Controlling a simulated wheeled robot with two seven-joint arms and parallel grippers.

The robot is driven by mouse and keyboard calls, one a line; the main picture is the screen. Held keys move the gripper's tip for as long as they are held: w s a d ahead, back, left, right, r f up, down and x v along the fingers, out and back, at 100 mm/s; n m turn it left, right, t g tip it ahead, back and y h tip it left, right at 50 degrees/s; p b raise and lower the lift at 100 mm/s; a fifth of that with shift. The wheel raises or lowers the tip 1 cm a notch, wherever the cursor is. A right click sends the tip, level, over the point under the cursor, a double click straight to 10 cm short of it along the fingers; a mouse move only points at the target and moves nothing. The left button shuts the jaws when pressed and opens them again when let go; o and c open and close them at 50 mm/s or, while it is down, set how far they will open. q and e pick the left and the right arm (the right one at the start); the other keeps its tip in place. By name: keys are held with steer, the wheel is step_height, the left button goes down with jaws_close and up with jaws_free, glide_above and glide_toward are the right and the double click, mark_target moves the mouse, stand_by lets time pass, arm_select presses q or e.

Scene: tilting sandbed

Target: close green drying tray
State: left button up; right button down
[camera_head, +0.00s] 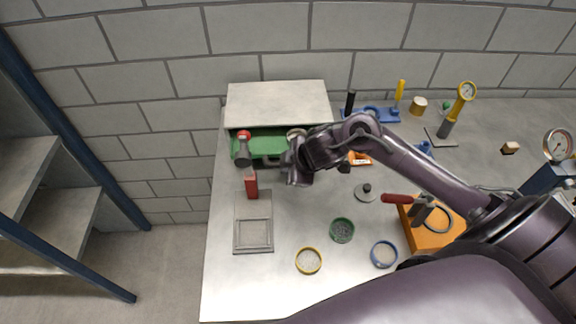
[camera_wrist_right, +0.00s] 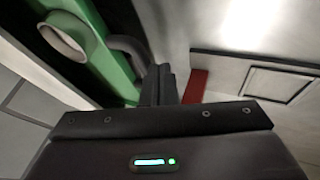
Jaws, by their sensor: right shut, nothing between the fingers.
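The green drying tray (camera_head: 268,142) is a drawer standing partly out of the front of the pale box (camera_head: 278,103) at the back left of the table. A dark curved handle (camera_head: 272,162) is on its front. A red-topped dark item (camera_head: 242,148) and a pale round cup show at the tray. My right gripper (camera_head: 288,164) is shut and empty, just right of the handle. In the right wrist view the shut fingers (camera_wrist_right: 160,84) are beside the handle (camera_wrist_right: 130,48) and the green tray (camera_wrist_right: 112,72); I cannot tell whether they touch. My left gripper is out of view.
A red block (camera_head: 251,186) stands in front of the tray, by a flat plate with a square frame (camera_head: 253,234). Yellow (camera_head: 308,260), green (camera_head: 342,230) and blue (camera_head: 384,254) rings lie nearer.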

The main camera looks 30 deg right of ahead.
mark_target(281, 147)
steer(key=shift+w+d+p, duration=0.1)
steer(key=shift+w+d, duration=0.45)
steer(key=shift+w, duration=0.6)
steer(key=shift+w+d+p, duration=0.1)
steer(key=shift+w+d, duration=0.45)
steer(key=shift+w, duration=0.65)
steer(key=shift+w+d+p, duration=0.1)
steer(key=shift+w+d, duration=0.45)
steer(key=shift+w, duration=0.6)
steer(key=shift+r, duration=0.15)
steer(key=shift+d+r, duration=0.1)
